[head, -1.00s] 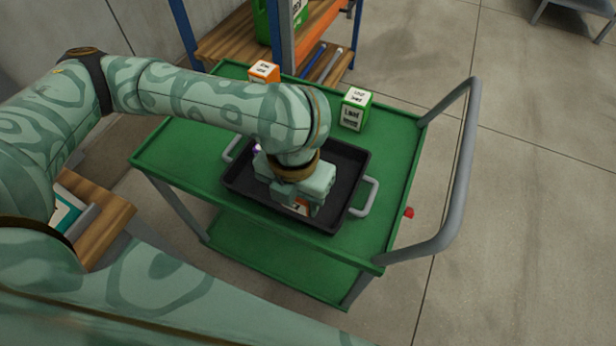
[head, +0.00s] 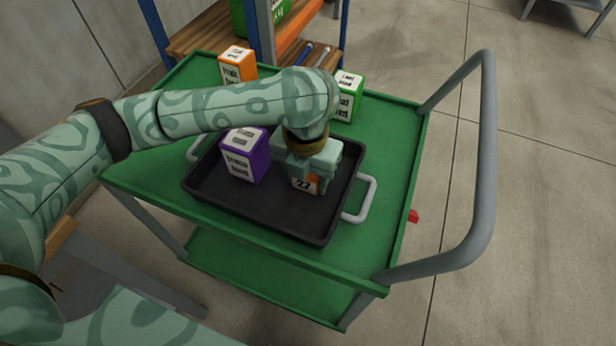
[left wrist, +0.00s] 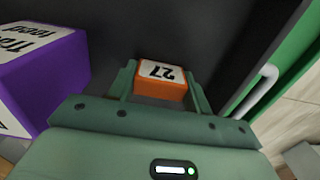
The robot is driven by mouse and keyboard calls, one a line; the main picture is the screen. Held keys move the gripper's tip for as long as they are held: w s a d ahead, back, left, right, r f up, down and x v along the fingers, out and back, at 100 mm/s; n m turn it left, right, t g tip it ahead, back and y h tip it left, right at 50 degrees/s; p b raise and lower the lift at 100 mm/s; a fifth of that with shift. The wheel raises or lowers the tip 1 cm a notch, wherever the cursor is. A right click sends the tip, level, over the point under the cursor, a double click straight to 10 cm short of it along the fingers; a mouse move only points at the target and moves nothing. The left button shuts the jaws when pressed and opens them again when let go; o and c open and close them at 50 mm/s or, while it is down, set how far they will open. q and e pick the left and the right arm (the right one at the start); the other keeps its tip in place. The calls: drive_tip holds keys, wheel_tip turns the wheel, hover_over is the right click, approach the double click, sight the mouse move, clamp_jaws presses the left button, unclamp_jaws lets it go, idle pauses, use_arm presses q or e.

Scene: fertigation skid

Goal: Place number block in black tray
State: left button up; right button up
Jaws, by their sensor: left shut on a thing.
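The number block is orange with a white face marked 27; it shows in the head view (head: 305,184) and between the fingers in the left wrist view (left wrist: 160,80). My left gripper (head: 308,178) is shut on it, over the right part of the black tray (head: 262,211). I cannot tell whether the block touches the tray floor. The black tray has grey handles and lies on the green cart. My right gripper is not in view.
A purple and white box (head: 245,155) stands in the tray, left of my gripper. An orange box (head: 238,66) and a green box (head: 347,95) stand on the cart (head: 392,150) behind the tray. A grey cart handle (head: 485,170) rises at the right.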

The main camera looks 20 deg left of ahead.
use_arm(q)
drive_tip(key=shift+s+r, duration=0.1)
drive_tip(key=shift+r, duration=0.05)
drive_tip(key=o, duration=1)
drive_tip(key=shift+o, duration=0.2)
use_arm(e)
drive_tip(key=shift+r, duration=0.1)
use_arm(q)
wheel_tip(320, 180, up, 12)
drive_tip(key=p, duration=0.7)
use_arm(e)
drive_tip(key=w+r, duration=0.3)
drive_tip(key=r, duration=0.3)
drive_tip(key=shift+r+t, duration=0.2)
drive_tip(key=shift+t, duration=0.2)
